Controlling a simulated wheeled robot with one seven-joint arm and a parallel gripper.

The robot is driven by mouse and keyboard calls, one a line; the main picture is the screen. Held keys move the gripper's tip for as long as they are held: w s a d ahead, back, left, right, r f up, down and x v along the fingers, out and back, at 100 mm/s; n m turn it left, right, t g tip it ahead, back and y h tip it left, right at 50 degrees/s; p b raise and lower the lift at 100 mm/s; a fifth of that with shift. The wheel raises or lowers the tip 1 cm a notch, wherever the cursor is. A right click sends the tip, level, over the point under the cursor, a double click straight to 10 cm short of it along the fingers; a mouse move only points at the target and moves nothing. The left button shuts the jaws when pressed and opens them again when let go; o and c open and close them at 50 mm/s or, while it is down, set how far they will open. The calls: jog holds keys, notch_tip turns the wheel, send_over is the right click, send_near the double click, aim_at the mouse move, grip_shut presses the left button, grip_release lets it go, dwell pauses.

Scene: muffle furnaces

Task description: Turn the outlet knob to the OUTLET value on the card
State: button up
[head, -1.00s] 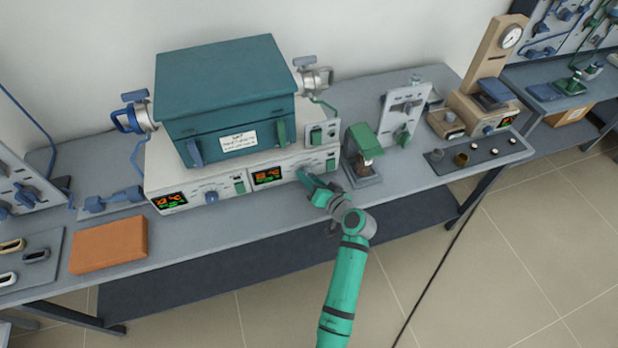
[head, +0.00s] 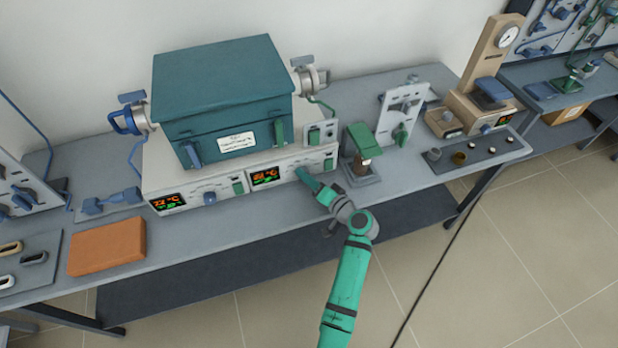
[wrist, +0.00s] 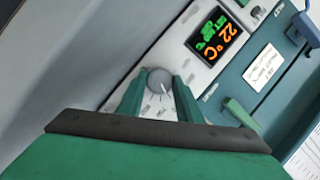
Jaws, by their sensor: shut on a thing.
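A round grey knob (wrist: 159,79) with a pale pointer line sits on the light front panel beside a display (wrist: 216,38) that reads 22 °C. My gripper (wrist: 157,88) has its two green fingers shut on this knob, one on each side. In the head view my gripper (head: 305,178) is at the right half of the furnace's front panel and hides the knob. The markings around the knob are too small to read. A white card (head: 238,141) is on the teal furnace box (head: 222,90); its text is not legible, and it also shows in the wrist view (wrist: 264,68).
A second display (head: 168,202) and a blue knob (head: 210,198) are on the panel's left half. A green-topped stand (head: 362,140) is close to the right of my gripper. An orange block (head: 107,246) lies at the bench's left front. The floor in front is clear.

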jog(key=shift+s, duration=0.1)
jog(key=o, duration=1)
jog(key=shift+o, duration=0.2)
jog(key=v, duration=1.1)
